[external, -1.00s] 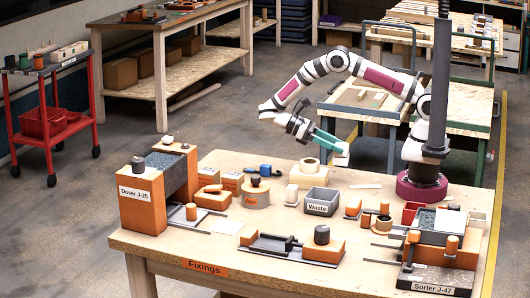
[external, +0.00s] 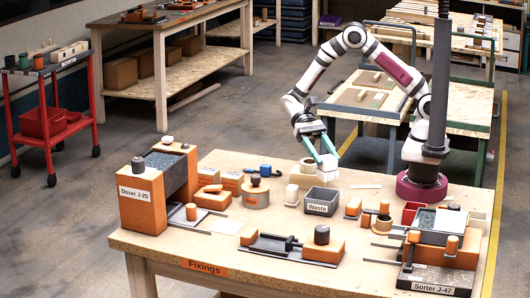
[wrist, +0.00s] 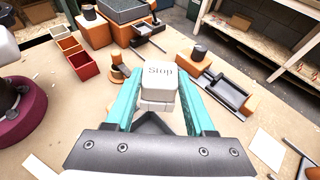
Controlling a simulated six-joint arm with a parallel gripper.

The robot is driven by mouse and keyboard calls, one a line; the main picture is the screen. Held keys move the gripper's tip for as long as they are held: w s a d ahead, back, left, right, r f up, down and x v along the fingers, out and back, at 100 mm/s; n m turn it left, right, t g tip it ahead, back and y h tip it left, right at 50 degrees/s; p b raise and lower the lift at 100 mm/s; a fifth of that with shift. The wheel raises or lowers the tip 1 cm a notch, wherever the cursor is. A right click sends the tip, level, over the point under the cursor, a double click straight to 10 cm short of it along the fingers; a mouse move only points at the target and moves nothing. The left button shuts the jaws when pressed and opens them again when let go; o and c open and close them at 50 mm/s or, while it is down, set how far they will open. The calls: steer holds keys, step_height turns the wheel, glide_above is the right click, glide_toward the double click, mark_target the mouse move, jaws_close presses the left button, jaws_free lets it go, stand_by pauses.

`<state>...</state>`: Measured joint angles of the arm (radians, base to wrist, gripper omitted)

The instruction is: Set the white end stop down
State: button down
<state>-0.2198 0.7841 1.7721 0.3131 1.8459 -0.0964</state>
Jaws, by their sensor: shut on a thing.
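The white end stop (wrist: 160,78) is a white block marked "Stop". In the wrist view it sits between the two teal fingers of my gripper (wrist: 161,92), which is shut on it. In the external view my gripper (external: 323,143) points steeply down. The end stop (external: 328,164) shows at its fingertips, in the air above the far part of the table, behind the grey Waste bin (external: 322,202). The end stop's lower part is partly hidden in the wrist view.
The orange Doser (external: 142,205) is at the left and the Sorter (external: 440,265) at the right. A rail fixture (external: 270,244) lies in front.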

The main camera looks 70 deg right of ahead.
steer(key=s+a+f, duration=0.1)
steer(key=a+f, duration=0.2)
steer(key=s+a+f, duration=0.2)
steer(key=a+f, duration=0.2)
steer(key=s+a+f, duration=0.2)
steer(key=a+f, duration=0.1)
steer(key=f, duration=0.1)
steer(key=shift+s+a+f, duration=0.15)
steer(key=shift+s+f, duration=0.1)
steer(key=shift+f, duration=0.15)
steer(key=shift+c, duration=1.3)
jaws_free()
